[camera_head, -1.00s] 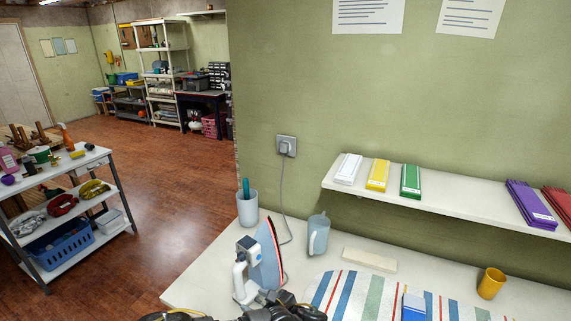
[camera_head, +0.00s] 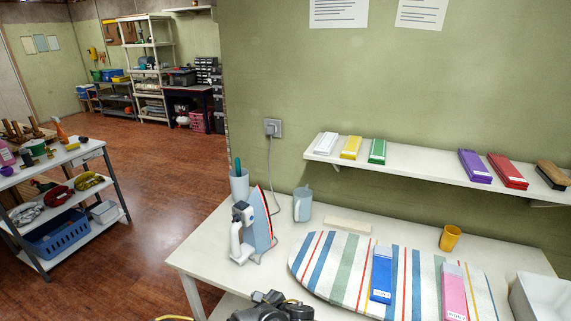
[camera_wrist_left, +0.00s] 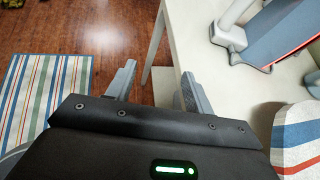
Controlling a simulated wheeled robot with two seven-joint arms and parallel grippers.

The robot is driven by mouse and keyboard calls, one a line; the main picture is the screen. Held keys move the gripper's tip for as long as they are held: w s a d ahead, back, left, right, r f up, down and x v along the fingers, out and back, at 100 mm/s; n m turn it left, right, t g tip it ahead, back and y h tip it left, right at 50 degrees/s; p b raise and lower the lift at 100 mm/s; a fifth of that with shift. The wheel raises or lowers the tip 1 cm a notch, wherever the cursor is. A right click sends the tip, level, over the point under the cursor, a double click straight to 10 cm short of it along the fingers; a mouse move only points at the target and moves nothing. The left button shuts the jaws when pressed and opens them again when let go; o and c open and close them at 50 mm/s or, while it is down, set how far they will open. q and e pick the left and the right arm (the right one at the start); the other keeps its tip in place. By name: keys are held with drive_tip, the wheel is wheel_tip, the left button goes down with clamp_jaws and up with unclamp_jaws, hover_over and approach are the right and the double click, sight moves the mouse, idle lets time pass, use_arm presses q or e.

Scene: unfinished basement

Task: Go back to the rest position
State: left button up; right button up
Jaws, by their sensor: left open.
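My left gripper is in the left wrist view (camera_wrist_left: 157,88). Its two grey fingers are spread apart with nothing between them, over the floor and the table's edge. In the head view only dark parts of my left arm (camera_head: 270,308) show at the bottom edge, in front of the table, and the fingers cannot be made out there. My right gripper is in neither view.
The white table (camera_head: 205,245) holds an iron (camera_head: 255,228), a striped ironing board (camera_head: 345,265) with blue (camera_head: 381,274) and pink (camera_head: 455,291) packets, a mug (camera_head: 302,204) and a yellow cup (camera_head: 450,237). A wall shelf (camera_head: 420,168) hangs above.

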use_arm(q)
drive_tip(key=s+a+f+n+g+h+b, duration=0.1)
drive_tip(key=s+f+n+g+h, duration=0.2)
drive_tip(key=s+f, duration=0.6)
drive_tip(key=s+a+f+n+g+h, duration=0.25)
drive_tip(key=s+f+n, duration=0.25)
drive_tip(key=f, duration=0.8)
drive_tip(key=s+a+f+n+g+h+b, duration=0.1)
drive_tip(key=s+f+n+h, duration=0.2)
drive_tip(key=s+f, duration=0.6)
drive_tip(key=s+a+f+n, duration=0.3)
drive_tip(key=s+a+f, duration=0.1)
drive_tip(key=s, duration=0.5)
drive_tip(key=s+a+f+n+h, duration=0.1)
drive_tip(key=s+a+f+n, duration=0.3)
drive_tip(key=s, duration=0.4)
drive_tip(key=s+a+f+n, duration=0.4)
drive_tip(key=s+a+f, duration=0.1)
drive_tip(key=s, duration=0.4)
drive_tip(key=shift+s+b, duration=0.3)
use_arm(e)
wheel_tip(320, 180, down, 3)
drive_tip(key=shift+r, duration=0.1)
